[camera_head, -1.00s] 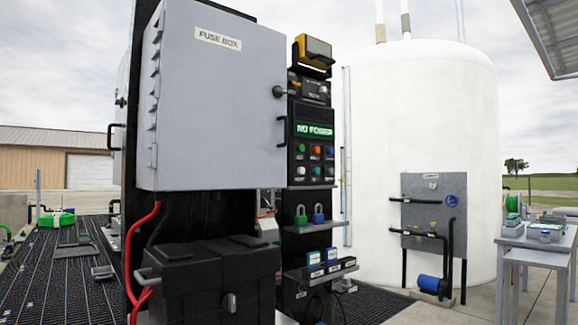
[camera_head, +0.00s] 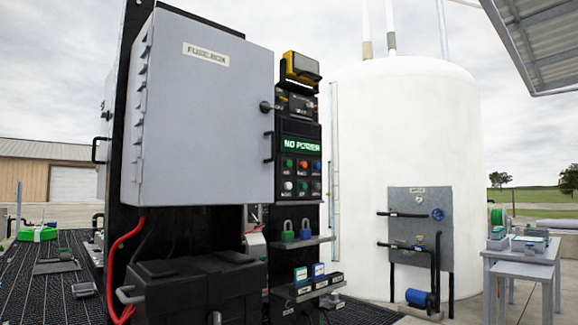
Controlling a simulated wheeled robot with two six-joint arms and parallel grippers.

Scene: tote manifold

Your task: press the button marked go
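A black control panel (camera_head: 299,140) stands to the right of the grey fuse box. Its green display (camera_head: 302,145) reads "NO POWER". Below the display are two rows of small round buttons (camera_head: 302,175) in green, red, blue, white and other colours. Their labels are too small to read, so I cannot tell which is marked go. Neither of my grippers shows in the head view.
The closed fuse box (camera_head: 207,110) hangs left of the panel, above a black battery box (camera_head: 195,285) with red cables. Two padlocks (camera_head: 297,231) sit on a shelf below the buttons. A white tank (camera_head: 405,130) and a grey table (camera_head: 520,255) stand right.

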